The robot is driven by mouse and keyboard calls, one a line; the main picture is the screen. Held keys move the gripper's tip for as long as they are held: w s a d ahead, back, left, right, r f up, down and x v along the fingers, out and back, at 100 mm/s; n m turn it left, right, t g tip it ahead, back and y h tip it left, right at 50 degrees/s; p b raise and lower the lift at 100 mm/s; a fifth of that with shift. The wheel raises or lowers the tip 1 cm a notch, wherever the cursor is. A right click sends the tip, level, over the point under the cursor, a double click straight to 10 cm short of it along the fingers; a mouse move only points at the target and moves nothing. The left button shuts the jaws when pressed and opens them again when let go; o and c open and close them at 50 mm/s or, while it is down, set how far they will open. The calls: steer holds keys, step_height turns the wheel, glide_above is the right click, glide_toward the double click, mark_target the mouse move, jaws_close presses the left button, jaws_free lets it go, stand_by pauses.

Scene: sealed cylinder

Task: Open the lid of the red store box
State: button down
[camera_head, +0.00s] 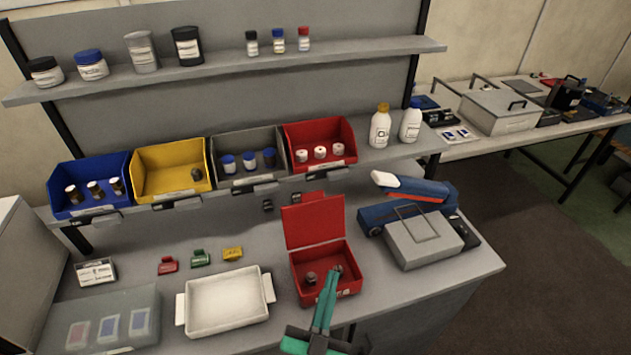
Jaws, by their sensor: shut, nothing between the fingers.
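The red store box (344,290) stands on the bench, right of the white tray. Its red lid (313,221) stands up at the back of the box, hinged open and close to upright. Small dark round items (311,278) lie inside the box. My gripper (334,270) reaches in from the front, its green fingers over the front part of the box. The fingers are shut with nothing between them. Whether the tips touch the box or its contents cannot be told. My arm hides part of the box's front wall.
A white tray (181,314) is left of the box. A grey case (423,242) and a blue tool (384,213) stand to its right. Open bins, including a red one (345,139), line the ledge behind. Small coloured blocks (200,258) lie behind the tray.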

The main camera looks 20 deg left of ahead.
steer(key=w+a+r+n+t+y, duration=0.1)
steer(key=w+a+r+n+y, duration=0.15)
steer(key=w+r, duration=0.45)
steer(key=w+a+r+n+t+y, duration=0.1)
steer(key=w+a+r+n+y, duration=0.15)
steer(key=w+r, duration=0.4)
steer(key=w+a+r+n+g+y, duration=0.25)
steer(key=w+a+n+g, duration=0.25)
steer(key=w+a+g, duration=0.3)
steer(key=w+a+r+n+g+y, duration=0.2)
steer(key=w+a+r+n+g, duration=0.3)
steer(key=w+a, duration=0.4)
steer(key=s+d+f+m+g+h, duration=0.2)
steer(key=d+f+m+g+h, duration=0.2)
steer(key=d+f+g+h, duration=0.15)
steer(key=s+d+r+m+g+h, duration=0.2)
steer(key=s+d+r+g+h, duration=0.2)
steer(key=s, duration=0.2)
step_height(320, 180, down, 10)
steer(key=f, duration=0.1)
steer(key=shift+g, duration=0.25)
steer(key=shift+s+d+r, duration=0.5)
steer(key=shift+s+d, duration=0.05)
steer(key=shift+s, duration=0.2)
steer(key=shift+s+d+r, duration=0.45)
steer(key=shift+s+d, duration=0.05)
steer(key=shift+s, duration=0.25)
